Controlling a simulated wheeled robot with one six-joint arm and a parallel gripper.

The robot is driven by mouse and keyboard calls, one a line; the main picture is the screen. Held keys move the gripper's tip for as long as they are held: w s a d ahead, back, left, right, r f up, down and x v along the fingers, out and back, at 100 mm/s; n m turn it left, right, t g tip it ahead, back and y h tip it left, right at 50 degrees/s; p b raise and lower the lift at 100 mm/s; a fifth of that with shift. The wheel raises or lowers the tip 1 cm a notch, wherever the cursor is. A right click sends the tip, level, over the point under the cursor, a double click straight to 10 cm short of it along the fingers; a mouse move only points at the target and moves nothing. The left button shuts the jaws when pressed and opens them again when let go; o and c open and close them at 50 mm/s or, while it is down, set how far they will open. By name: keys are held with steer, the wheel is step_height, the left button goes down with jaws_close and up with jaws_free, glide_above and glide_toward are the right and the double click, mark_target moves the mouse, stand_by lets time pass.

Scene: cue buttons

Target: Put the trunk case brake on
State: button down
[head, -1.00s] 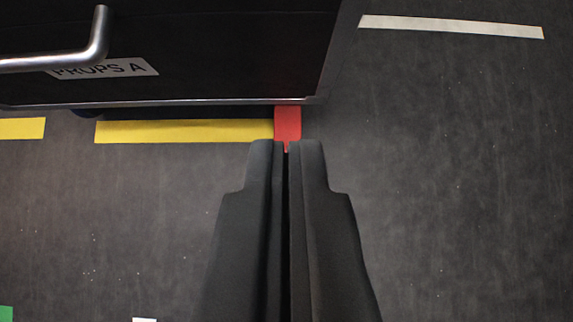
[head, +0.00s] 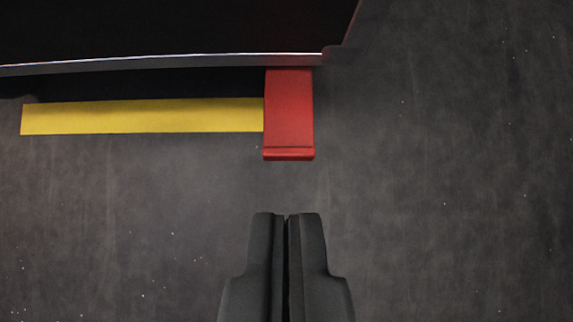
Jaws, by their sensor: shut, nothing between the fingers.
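The black trunk case (head: 170,28) fills the top left of the head view, with a metal edge along its bottom. The red brake pedal (head: 289,110) sticks out from under its lower right corner, with a raised lip at its near end. My gripper (head: 286,216) is shut and empty. It shows below the pedal in the picture, roughly in line with it, with a gap of floor between them. The gripper does not cover the pedal. The pedal's far end is hidden under the case. I cannot tell its height above the floor.
A yellow tape strip (head: 140,116) lies on the dark floor (head: 450,200) along the case, left of the pedal. The floor to the right and in front is clear, with small pale specks.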

stand_by(0.3)
glide_above(286, 138)
steer(key=s, duration=0.2)
steer(key=f, duration=0.8)
steer(key=shift+w+f, duration=0.2)
steer(key=shift+f, duration=0.15)
steer(key=shift+s+f, duration=0.25)
steer(key=shift+f, duration=0.65)
steer(key=shift+s+f, duration=0.25)
steer(key=shift+f, duration=0.65)
step_height(286, 138, down, 6)
steer(key=s, duration=0.1)
steer(key=shift+s, duration=0.3)
